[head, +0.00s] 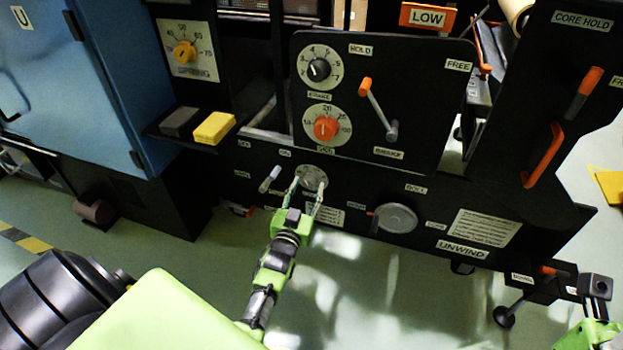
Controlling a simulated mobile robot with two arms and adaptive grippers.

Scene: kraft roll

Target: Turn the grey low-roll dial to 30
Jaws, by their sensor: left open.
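A round grey dial (312,177) sits on the lower black panel, under the orange dial. My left gripper (306,193) is open, its two thin fingers reaching up to the dial, one on each side. I cannot tell whether they touch it. The dial's marks and setting are too small to read. A larger grey disc (397,218) with a dark lever lies to the right, near a ROLL label. My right gripper (597,290) is only partly in view at the lower right edge; its fingers do not show clearly.
Above are a black dial (319,70), an orange dial (326,128) and an orange-tipped lever (378,108). A small pale-tipped toggle (270,178) stands close left of my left fingers. Yellow (214,128) and dark blocks lie on a shelf at left. Open floor lies below the panel.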

